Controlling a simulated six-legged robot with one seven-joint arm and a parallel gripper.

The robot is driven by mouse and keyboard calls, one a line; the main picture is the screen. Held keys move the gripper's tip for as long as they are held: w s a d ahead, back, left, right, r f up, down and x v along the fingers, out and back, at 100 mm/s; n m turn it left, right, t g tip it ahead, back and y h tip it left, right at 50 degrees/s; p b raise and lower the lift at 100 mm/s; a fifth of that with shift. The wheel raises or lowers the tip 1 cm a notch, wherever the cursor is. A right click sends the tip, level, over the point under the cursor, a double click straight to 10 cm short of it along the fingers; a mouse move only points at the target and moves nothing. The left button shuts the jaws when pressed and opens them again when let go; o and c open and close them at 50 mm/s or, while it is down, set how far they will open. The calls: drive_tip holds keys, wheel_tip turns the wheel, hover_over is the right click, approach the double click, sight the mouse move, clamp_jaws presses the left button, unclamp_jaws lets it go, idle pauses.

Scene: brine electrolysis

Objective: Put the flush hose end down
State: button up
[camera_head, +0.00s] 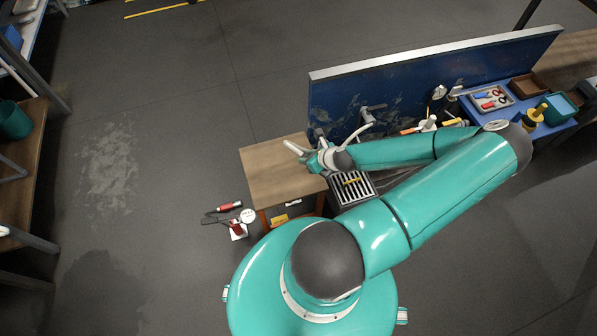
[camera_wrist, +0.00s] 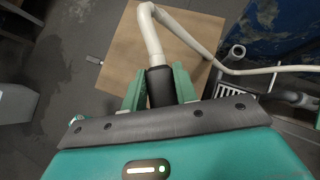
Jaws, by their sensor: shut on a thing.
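My gripper (camera_head: 322,160) is out at the end of my arm, above or near the right part of a wooden bench top (camera_head: 266,172). In the wrist view my green fingers (camera_wrist: 160,92) are shut on the flush hose end (camera_wrist: 160,84) by its black sleeve. A bent white tube (camera_wrist: 151,38) comes out of the sleeve, over the bench top (camera_wrist: 112,58). A thin pale hose (camera_wrist: 262,71) runs off to the right. In the head view the white tube (camera_head: 296,147) points left. I cannot tell whether it touches the bench.
A slotted grate (camera_head: 351,189) lies right of the bench top. A blue panel (camera_head: 335,107) with taps stands behind. A blue surface with a tool tray (camera_head: 491,99) is farther right. Red-handled items (camera_head: 229,206) are left of the bench's front. The bench's left part is clear.

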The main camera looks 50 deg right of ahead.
drive_tip(key=s, duration=0.1)
drive_tip(key=s+f, duration=0.1)
drive_tip(key=s, duration=0.1)
drive_tip(key=s+f, duration=0.1)
drive_tip(key=shift+s+d, duration=0.15)
drive_tip(key=shift+d, duration=0.2)
drive_tip(key=x, duration=0.5)
drive_tip(key=w+r+x, duration=0.1)
drive_tip(key=x, duration=0.4)
drive_tip(key=w+r+x, duration=0.1)
drive_tip(key=x, duration=0.4)
drive_tip(key=shift+w+d, duration=0.1)
drive_tip(key=shift+d, duration=0.1)
drive_tip(key=shift+w+f, duration=0.35)
drive_tip(key=shift+f, duration=0.15)
drive_tip(key=shift+w+f, duration=0.1)
drive_tip(key=shift+f, duration=1.55)
drive_tip(key=shift+f, duration=0.1)
drive_tip(key=o, duration=1)
drive_tip(key=shift+o, duration=0.2)
